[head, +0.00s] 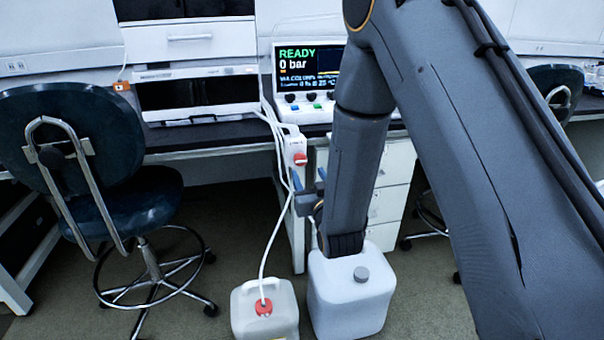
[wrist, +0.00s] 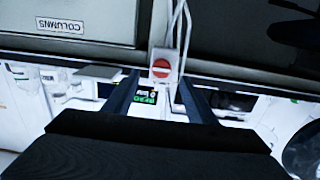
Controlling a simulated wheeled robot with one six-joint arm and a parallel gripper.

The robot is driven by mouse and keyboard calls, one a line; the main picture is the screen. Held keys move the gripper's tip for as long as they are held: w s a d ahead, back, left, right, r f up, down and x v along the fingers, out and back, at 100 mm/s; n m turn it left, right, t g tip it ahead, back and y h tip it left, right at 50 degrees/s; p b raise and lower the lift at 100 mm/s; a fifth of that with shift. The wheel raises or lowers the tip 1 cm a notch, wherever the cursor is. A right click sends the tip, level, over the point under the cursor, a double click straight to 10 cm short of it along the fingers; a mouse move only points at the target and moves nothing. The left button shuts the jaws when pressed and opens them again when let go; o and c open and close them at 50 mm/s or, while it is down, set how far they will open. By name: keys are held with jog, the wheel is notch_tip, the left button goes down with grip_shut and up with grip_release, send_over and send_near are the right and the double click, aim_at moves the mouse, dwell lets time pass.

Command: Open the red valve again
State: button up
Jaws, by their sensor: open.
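The red valve (head: 300,159) is a small red knob on a white body with white tubes, at the front edge of the bench. In the wrist view the red valve (wrist: 161,68) is a red disc with a pale bar lying across it. My gripper (head: 309,178) is just below and in front of the valve in the head view. In the wrist view my gripper (wrist: 160,84) has its two dark blue fingers apart, with the valve showing between and just beyond their tips. I see no contact. The display (head: 310,68) reads READY and 0 bar.
A white jug with a red cap (head: 264,310) and a white canister with a grey cap (head: 352,293) stand on the floor below. A dark chair (head: 85,160) is at left. White drawers (head: 395,165) are behind my arm. A tube hangs beside the gripper.

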aim_at(301, 161)
jog(key=shift+b+x, duration=0.45)
jog(key=shift+x, duration=3.55)
jog(key=shift+a+r, duration=0.1)
jog(key=shift+a, duration=0.05)
jog(key=shift+s, duration=0.1)
jog(key=c, duration=1)
jog(key=shift+c, duration=0.2)
